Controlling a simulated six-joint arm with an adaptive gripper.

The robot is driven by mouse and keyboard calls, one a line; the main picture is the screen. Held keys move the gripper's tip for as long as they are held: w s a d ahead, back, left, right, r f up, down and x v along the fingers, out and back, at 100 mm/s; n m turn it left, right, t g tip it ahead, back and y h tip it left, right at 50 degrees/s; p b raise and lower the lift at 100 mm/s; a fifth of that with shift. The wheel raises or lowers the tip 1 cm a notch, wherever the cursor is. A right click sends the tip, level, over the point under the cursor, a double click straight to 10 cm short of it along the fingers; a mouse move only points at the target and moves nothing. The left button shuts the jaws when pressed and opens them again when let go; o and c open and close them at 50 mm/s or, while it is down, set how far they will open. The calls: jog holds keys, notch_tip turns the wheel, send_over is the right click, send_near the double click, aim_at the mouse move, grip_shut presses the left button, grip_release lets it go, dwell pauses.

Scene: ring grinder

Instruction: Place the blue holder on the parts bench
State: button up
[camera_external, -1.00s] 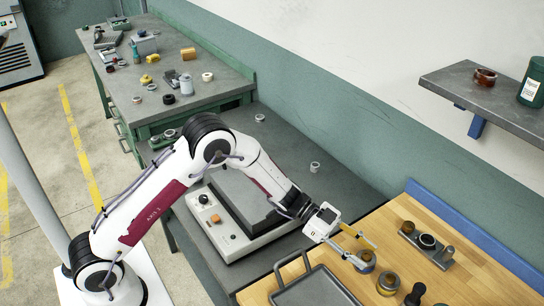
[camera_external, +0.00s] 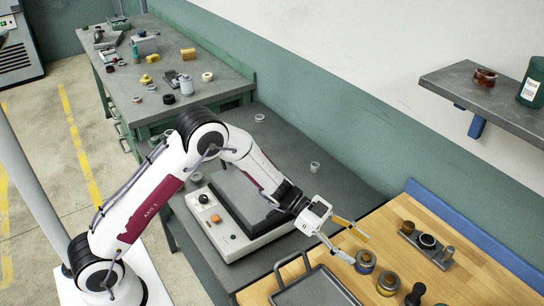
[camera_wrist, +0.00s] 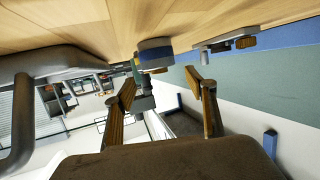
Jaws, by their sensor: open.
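The blue holder (camera_external: 365,262), a short round piece with a lighter top, stands on the wooden bench top (camera_external: 390,232). In the wrist view the blue holder (camera_wrist: 155,52) shows just beyond the fingertips, with the picture turned over. My gripper (camera_external: 357,247) is open and empty beside the holder, on its upper-left side. Its two tan fingers (camera_wrist: 162,86) are spread apart in the wrist view, with nothing between them. Whether a fingertip still touches the holder is hard to tell.
A brass-coloured ring piece (camera_external: 387,283) and a dark knobbed tool (camera_external: 415,294) stand close to the holder. A grey tray (camera_external: 315,288) lies at left. A rack of round parts (camera_external: 427,243) is at right. A green bench (camera_external: 185,85) with several parts stands far back.

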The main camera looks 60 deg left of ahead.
jog(key=shift+v, duration=2.3)
